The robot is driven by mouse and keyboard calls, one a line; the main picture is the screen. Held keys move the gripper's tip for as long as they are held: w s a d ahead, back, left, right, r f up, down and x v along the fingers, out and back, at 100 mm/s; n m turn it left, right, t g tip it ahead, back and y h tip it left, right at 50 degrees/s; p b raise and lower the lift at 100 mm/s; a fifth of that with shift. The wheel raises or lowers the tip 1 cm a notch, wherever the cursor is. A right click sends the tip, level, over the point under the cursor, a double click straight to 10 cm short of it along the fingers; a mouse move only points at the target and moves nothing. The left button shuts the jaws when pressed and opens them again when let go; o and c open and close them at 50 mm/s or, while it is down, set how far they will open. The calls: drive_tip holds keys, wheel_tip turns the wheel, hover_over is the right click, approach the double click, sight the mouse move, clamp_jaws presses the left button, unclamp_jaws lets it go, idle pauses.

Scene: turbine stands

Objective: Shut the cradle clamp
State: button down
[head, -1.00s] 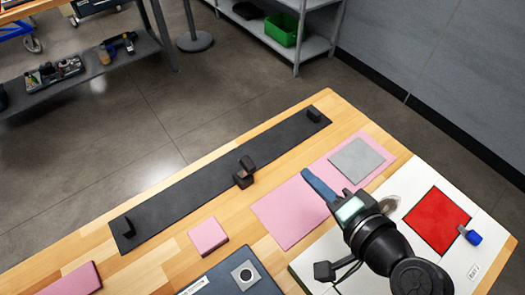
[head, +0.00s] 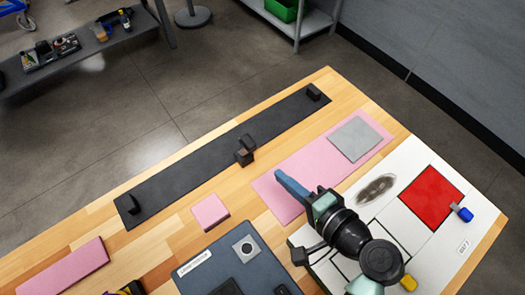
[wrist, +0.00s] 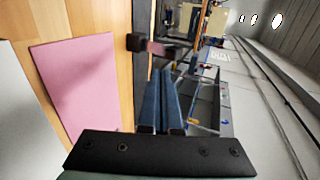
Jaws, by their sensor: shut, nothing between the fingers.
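The cradle (head: 190,172) is a long black strip lying diagonally on the wooden bench, with a small black upright block near each end. The cradle clamp (head: 245,154) is a small dark two-part piece at its middle. Its upper part sits raised and tilted above the lower part, so it looks open. The clamp also shows in the wrist view (wrist: 152,46), beyond my fingertips. My gripper (head: 279,173) is shut and empty, with its blue fingers side by side above the pink mat. It is to the right of the clamp and apart from it. Its fingers show in the wrist view (wrist: 163,75).
The pink mat (head: 282,198) carries a grey square (head: 355,139). A pink block (head: 210,212) and a longer pink piece (head: 62,268) lie in front of the cradle. A dark blue-grey panel (head: 215,272) is at the front. A white board with a red square (head: 431,198) is right.

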sight(254, 148)
drive_tip(key=w+a, duration=0.1)
drive_tip(key=w, duration=0.1)
drive_tip(key=w+a+p, duration=0.1)
drive_tip(key=w+a, duration=0.1)
drive_tip(key=w+a+p, duration=0.1)
drive_tip(key=w, duration=0.1)
drive_tip(key=shift+w+a+f, duration=0.15)
drive_tip(key=shift+a+f, duration=0.1)
drive_tip(key=shift+f, duration=0.15)
drive_tip(key=shift+r, duration=0.1)
